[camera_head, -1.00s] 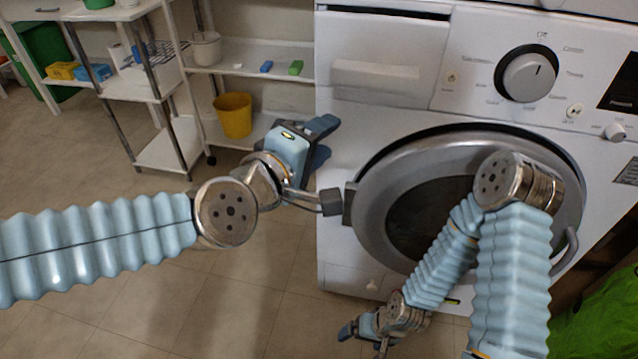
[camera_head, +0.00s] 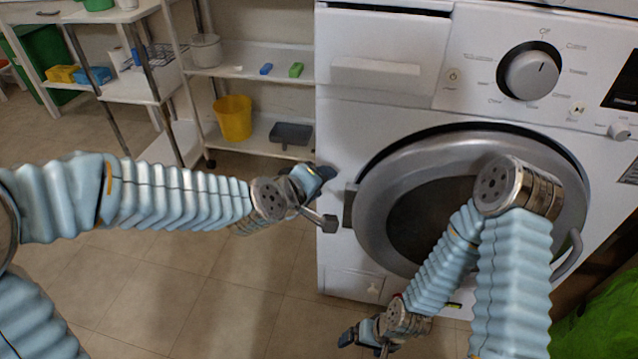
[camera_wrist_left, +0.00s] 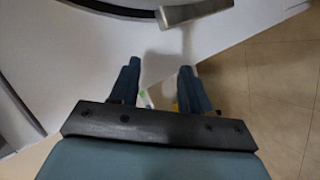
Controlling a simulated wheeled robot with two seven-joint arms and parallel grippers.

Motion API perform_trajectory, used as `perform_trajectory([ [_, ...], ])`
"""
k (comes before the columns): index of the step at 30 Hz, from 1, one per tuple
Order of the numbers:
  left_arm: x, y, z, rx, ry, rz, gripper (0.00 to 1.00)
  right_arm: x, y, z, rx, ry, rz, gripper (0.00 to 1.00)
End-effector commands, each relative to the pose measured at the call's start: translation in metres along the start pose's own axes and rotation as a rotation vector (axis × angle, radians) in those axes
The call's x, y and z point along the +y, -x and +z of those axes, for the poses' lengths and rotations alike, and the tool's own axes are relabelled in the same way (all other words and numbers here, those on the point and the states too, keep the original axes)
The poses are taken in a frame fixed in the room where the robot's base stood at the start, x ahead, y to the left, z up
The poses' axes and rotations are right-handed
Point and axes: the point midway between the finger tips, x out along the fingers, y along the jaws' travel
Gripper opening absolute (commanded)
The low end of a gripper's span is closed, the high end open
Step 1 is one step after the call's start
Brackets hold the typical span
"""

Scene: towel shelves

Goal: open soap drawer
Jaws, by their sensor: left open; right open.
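The soap drawer (camera_head: 375,75) is at the top left of the white washing machine's front, with a wide pale handle lip. A thin dark gap runs along its top edge; I cannot tell whether it is pulled out. My left gripper (camera_head: 322,176) is below the drawer by the machine's left edge, apart from it, mostly hidden behind its own wrist. In the left wrist view its two fingers (camera_wrist_left: 158,82) are spread with nothing between them, close to the white machine. My right gripper (camera_head: 362,338) is low in front of the machine, below the round door, and empty.
The round grey door (camera_head: 385,165) has its hinge block at the left. A control knob (camera_head: 531,76) is right of the drawer. Shelves (camera_head: 240,75) with a yellow bucket (camera_head: 234,118) and a grey tray (camera_head: 291,134) stand at the left. The floor between is clear.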

Motion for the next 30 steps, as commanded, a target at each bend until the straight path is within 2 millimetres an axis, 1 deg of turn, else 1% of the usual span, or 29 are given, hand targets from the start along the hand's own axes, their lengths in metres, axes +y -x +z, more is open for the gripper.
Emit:
perform_trajectory([
  [9, -0.001, -0.001, 0.0, -0.001, -0.002, -0.002, 0.47, 0.0, 0.0, 0.0, 0.0, 0.0, 0.0, 0.93],
  [11, 0.004, 0.004, -0.001, 0.002, 0.003, 0.008, 0.47, 0.0, 0.001, 0.0, 0.0, 0.0, 0.0, 0.93],
  [13, 0.021, 0.02, -0.002, 0.013, 0.025, 0.046, 0.47, -0.002, 0.003, 0.0, 0.0, 0.0, 0.0, 0.93],
  [14, 0.033, 0.031, -0.003, 0.02, 0.042, 0.072, 0.47, -0.002, 0.005, 0.0, -0.001, 0.0, -0.001, 0.93],
  [15, 0.05, 0.05, -0.004, 0.031, 0.07, 0.114, 0.47, -0.003, 0.007, 0.0, -0.001, 0.001, -0.001, 0.93],
  [17, 0.077, 0.084, -0.004, 0.043, 0.121, 0.189, 0.47, -0.005, 0.01, 0.001, -0.002, 0.002, -0.002, 0.93],
  [18, 0.093, 0.108, -0.003, 0.048, 0.156, 0.242, 0.47, -0.006, 0.012, 0.001, -0.003, 0.002, -0.002, 0.93],
  [19, 0.104, 0.125, -0.002, 0.051, 0.182, 0.28, 0.47, -0.007, 0.014, 0.001, -0.003, 0.003, -0.003, 0.93],
  [20, 0.114, 0.142, -0.001, 0.051, 0.208, 0.317, 0.47, -0.008, 0.015, 0.001, -0.003, 0.003, -0.003, 0.93],
  [21, 0.125, 0.163, 0.002, 0.049, 0.239, 0.363, 0.47, -0.009, 0.017, 0.001, -0.004, 0.003, -0.003, 0.93],
  [24, 0.142, 0.204, 0.007, 0.041, 0.303, 0.453, 0.47, -0.01, 0.019, 0.001, -0.005, 0.004, -0.004, 0.93],
  [27, 0.15, 0.227, 0.011, 0.033, 0.34, 0.505, 0.47, -0.011, 0.02, 0.002, -0.005, 0.004, -0.005, 0.93],
  [30, 0.154, 0.229, 0.011, 0.028, 0.353, 0.518, 0.47, -0.011, 0.021, 0.002, -0.006, 0.005, -0.005, 0.93],
])
